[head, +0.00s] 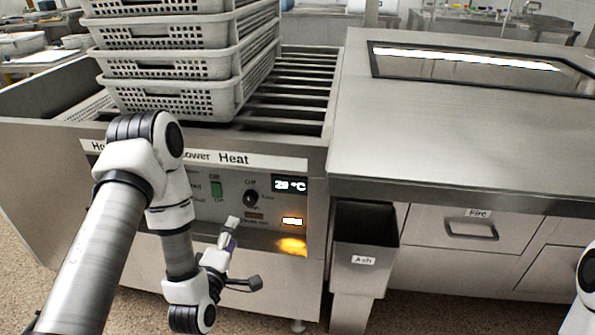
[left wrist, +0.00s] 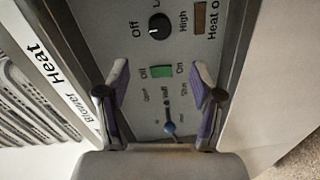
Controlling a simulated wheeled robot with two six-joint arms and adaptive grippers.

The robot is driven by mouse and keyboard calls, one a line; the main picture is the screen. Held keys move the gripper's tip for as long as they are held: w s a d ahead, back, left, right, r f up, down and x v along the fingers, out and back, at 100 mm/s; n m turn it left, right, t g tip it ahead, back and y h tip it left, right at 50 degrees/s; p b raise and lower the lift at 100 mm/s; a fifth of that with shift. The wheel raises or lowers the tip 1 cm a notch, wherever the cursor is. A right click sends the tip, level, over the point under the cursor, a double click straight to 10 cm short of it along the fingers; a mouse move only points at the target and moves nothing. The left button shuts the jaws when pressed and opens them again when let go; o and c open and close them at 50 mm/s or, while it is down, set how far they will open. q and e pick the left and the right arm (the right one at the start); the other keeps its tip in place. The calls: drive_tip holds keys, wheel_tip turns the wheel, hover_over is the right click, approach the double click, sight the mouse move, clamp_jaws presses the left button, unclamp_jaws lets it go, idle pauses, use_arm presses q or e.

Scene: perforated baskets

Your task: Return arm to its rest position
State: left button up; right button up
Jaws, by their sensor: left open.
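My left arm comes in from the left in the head view, bent in front of the machine's control panel (head: 268,190). My left gripper (head: 245,252) is low in front of the panel, open and empty. In the left wrist view the two fingers of the left gripper (left wrist: 161,97) stand apart, with the panel's green switch (left wrist: 161,71), black knob (left wrist: 159,27) and a small lever (left wrist: 168,126) showing between or beyond them. Nothing is between the fingers. Of my right arm, only a white part shows at the right edge of the head view; its gripper is out of view.
Stacked perforated baskets (head: 170,97) stand on the slatted top of the machine, behind my left arm. An ash bin (head: 364,240) hangs right of the panel. A steel counter (head: 450,130) with a fire drawer (head: 474,228) is at the right. The display reads about 29 °C.

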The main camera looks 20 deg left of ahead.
use_arm(q)
drive_tip(key=s+d+f+m+g+h, duration=0.2)
drive_tip(key=s+d+f+m+g, duration=0.25)
drive_tip(key=f, duration=0.35)
drive_tip(key=s+d+f+m+g+h, duration=0.2)
drive_tip(key=s+d+f+m+g, duration=0.3)
drive_tip(key=f, duration=0.4)
drive_tip(key=s+d+f+m+g, duration=0.15)
drive_tip(key=s+m+g, duration=0.25)
drive_tip(key=s, duration=0.4)
drive_tip(key=s+f+m+g, duration=0.3)
drive_tip(key=s+m, duration=0.1)
drive_tip(key=s, duration=0.4)
wheel_tip(320, 180, up, 24)
drive_tip(key=p, duration=2.4)
drive_tip(key=shift+w+d+f+m, duration=0.15)
drive_tip(key=shift+w+d+m, duration=0.1)
drive_tip(key=shift+m, duration=0.1)
